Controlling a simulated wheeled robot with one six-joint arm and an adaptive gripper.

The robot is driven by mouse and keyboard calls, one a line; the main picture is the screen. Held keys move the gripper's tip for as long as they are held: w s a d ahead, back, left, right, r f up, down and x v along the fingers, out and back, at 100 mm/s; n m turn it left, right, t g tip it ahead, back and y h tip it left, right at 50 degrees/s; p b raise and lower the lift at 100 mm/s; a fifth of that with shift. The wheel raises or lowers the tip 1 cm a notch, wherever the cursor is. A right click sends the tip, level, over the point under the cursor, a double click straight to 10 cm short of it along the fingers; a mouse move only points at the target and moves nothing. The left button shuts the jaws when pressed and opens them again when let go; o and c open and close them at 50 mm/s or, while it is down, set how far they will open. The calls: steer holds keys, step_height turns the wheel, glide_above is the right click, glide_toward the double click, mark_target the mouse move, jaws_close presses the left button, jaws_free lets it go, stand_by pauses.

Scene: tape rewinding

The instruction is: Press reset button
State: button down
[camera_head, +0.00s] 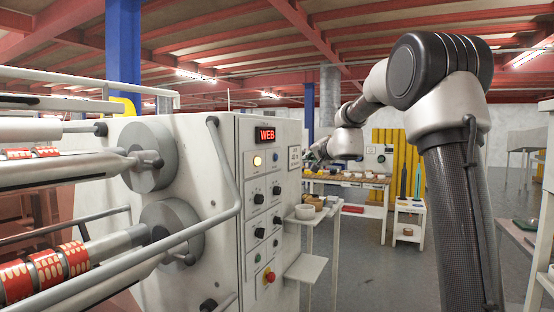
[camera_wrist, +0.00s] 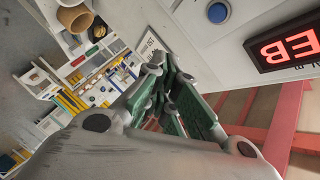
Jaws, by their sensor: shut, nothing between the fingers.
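The grey machine's control panel (camera_head: 265,215) faces right in the head view. It has a blue button (camera_head: 275,160) next to a lit yellow button (camera_head: 257,161), below a red display (camera_head: 265,134) that reads "WEB". The blue button also shows at the top of the wrist view (camera_wrist: 217,12), left of the display (camera_wrist: 287,48). I cannot read which button is labelled reset. My gripper (camera_wrist: 163,72) is shut and empty, with green-padded fingers. It is apart from the blue button in the wrist view. In the head view its tip is small, near the panel's upper right edge.
Black knobs (camera_head: 258,198), a green button (camera_head: 256,257) and a red stop button (camera_head: 269,276) lie lower on the panel. A small shelf with bowls (camera_head: 306,212) stands right of the machine. Grey handrails (camera_head: 225,165) run in front.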

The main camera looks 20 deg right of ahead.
mark_target(276, 157)
stand_by(0.4)
steer(key=w+a, duration=0.5)
steer(key=a, duration=0.1)
steer(key=shift+w+a, duration=0.3)
steer(key=shift+w, duration=0.05)
steer(key=shift+a, duration=0.1)
stand_by(1.3)
steer(key=shift+w+a, duration=0.2)
steer(key=shift+w, duration=0.05)
steer(key=shift+w+a+f, duration=0.1)
steer(key=shift+w+a, duration=0.15)
steer(key=shift+a, duration=0.1)
stand_by(0.6)
steer(key=shift+d, duration=0.15)
steer(key=shift+s+d, duration=0.5)
stand_by(0.3)
